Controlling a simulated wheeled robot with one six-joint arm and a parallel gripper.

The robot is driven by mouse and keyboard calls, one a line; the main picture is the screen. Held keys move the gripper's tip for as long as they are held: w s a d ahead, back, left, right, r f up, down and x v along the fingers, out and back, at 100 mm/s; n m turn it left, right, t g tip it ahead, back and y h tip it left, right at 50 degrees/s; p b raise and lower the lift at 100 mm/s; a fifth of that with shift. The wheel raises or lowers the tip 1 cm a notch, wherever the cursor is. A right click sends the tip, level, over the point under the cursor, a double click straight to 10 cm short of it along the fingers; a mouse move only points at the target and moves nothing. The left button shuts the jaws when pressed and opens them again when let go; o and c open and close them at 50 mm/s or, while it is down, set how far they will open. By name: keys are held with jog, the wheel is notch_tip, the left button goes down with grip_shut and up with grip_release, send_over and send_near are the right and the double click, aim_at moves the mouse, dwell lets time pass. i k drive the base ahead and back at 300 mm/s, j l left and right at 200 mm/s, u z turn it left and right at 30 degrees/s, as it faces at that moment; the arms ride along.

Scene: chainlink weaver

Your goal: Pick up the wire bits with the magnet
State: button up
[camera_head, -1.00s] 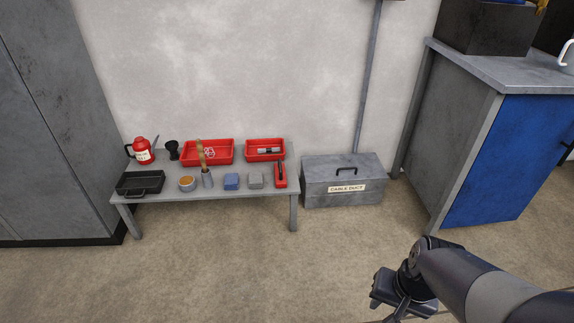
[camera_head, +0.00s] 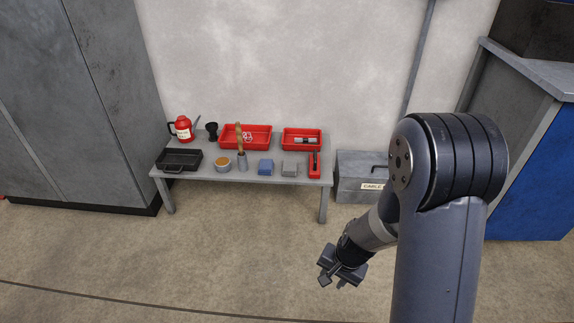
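My gripper (camera_head: 332,278) hangs low in front of the bench, over the floor, pointing down and well apart from everything on the bench. Its fingers are too small and dark to tell whether they are open. A red block with a black handle (camera_head: 314,164), possibly the magnet, stands at the bench's front right. Small pale and red pieces (camera_head: 247,136) lie in the larger red tray (camera_head: 228,141); I cannot tell whether they are wire bits. The smaller red tray (camera_head: 290,146) holds a grey and black cylinder (camera_head: 305,140). No wire bits show clearly.
The grey bench (camera_head: 205,174) also holds a red can (camera_head: 183,128), black tray (camera_head: 180,160), brown-filled bowl (camera_head: 222,163), brush in a cup (camera_head: 241,150), blue block (camera_head: 266,166) and grey block (camera_head: 289,169). A grey cable duct box (camera_head: 352,178) stands right. Floor in front is clear.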

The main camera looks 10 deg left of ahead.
aim_at(315, 160)
jog(key=i+l+u, duration=0.25)
jog(key=i, duration=0.15)
jog(key=i+l+u, duration=0.1)
jog(key=i+u, duration=0.15)
jog(key=i, duration=0.2)
jog(key=i+l+u, duration=0.3)
jog(key=i+l, duration=0.85)
jog(key=i, duration=0.15)
